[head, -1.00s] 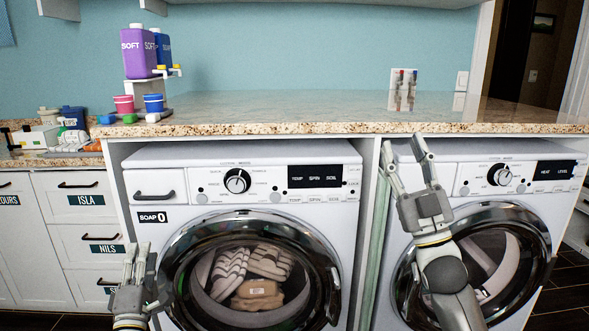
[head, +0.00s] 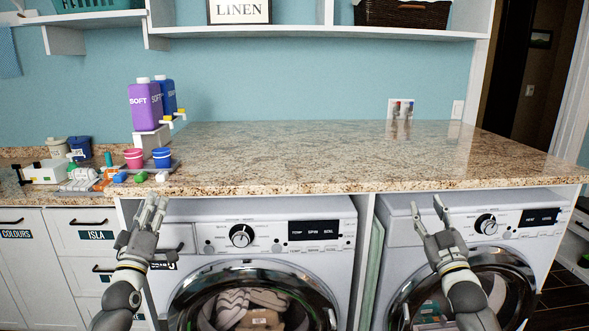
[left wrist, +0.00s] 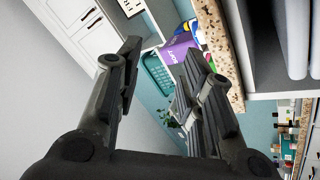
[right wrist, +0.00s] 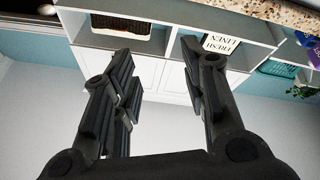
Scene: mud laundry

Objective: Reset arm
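My left gripper (head: 147,214) is raised in front of the left washing machine's soap drawer, below the counter edge. In the left wrist view its fingers (left wrist: 165,70) stand apart with nothing between them. My right gripper (head: 427,212) is raised in front of the right machine, fingers pointing up. In the right wrist view its fingers (right wrist: 155,68) are also apart and empty. Neither gripper touches anything that I can see.
The granite counter (head: 330,158) is mostly clear. Purple (head: 145,105) and blue (head: 167,95) bottles stand on its left, above pink (head: 134,158) and blue (head: 162,157) cups. The left washer (head: 270,215) holds shoes behind its door. The right machine (head: 400,215) stands beside it.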

